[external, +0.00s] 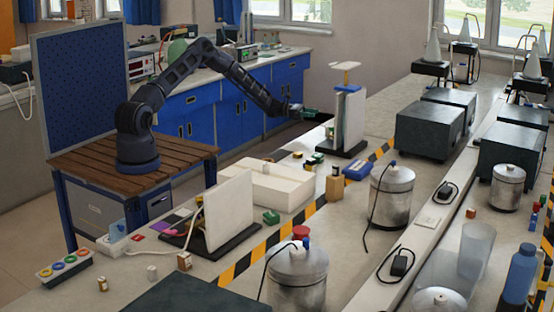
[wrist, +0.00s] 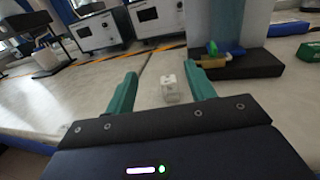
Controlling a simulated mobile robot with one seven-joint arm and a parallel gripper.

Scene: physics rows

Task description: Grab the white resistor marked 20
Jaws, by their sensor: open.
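A small white block (wrist: 170,88) with a darker mark on its top lies on the pale bench top in the wrist view, between and just beyond the lines of my two fingers. It looks like the white resistor, but the marking is too small to read. My gripper (wrist: 160,74) is open, its two teal fingers apart with nothing between them touching. In the external view my gripper (external: 306,113) is above the bench edge, left of the upright white panel stand. I cannot pick out the same white block for sure in the external view.
The panel stand's black base (wrist: 245,66) is close right of the white block, with a brass-coloured piece (wrist: 214,60) on it. A green item (wrist: 308,51) lies farther right. In the external view, a white box (external: 268,187) and several small parts occupy the nearer bench.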

